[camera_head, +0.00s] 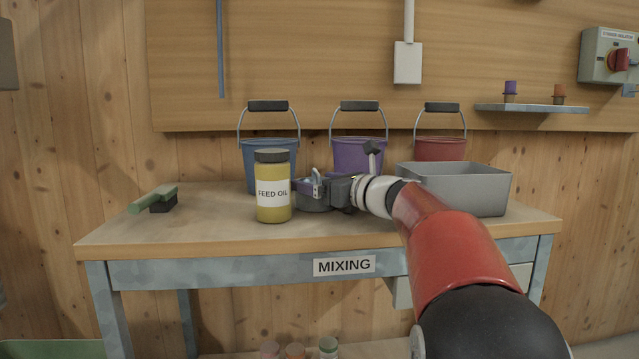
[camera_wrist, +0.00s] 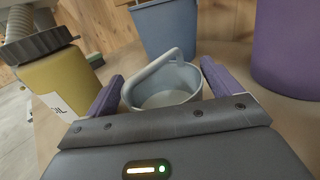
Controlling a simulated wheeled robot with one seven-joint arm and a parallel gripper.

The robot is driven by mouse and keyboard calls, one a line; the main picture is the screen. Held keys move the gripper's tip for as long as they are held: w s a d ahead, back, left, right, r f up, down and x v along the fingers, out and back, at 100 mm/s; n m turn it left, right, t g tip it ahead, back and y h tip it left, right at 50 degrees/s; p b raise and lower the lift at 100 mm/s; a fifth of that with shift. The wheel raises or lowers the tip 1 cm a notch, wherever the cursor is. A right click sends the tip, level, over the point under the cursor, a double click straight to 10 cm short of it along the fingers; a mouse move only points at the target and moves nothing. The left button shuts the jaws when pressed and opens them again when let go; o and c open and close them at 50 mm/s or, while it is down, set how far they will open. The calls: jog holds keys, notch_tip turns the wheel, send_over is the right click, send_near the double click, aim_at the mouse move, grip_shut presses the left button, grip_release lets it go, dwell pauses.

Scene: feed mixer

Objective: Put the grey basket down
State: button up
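The grey basket (camera_wrist: 165,95), a small round pail with a raised loop handle, is between the two fingers of my gripper (camera_wrist: 163,88) in the wrist view. The fingers appear to touch its rim on both sides. In the head view, the basket (camera_head: 314,203) shows just behind and right of the feed oil jar, partly hidden by my gripper (camera_head: 325,190). It is upright, at or very near the tabletop; I cannot tell whether its base touches. The mixing table (camera_head: 230,240) is under it.
The yellow feed oil jar (camera_head: 273,195) stands close on the left. Blue (camera_head: 268,155), purple (camera_head: 358,150) and red (camera_head: 440,149) buckets line the back. A grey metal tub (camera_head: 470,190) is at right, a green brush (camera_head: 155,198) at left. The table between jar and brush is clear.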

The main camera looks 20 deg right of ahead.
jog(key=shift+o, duration=0.8)
jog(key=shift+r, duration=0.2)
jog(key=v, duration=0.7)
jog(key=shift+s+d+f, duration=0.1)
jog(key=shift+s+d, duration=0.05)
jog(key=shift+s, duration=0.1)
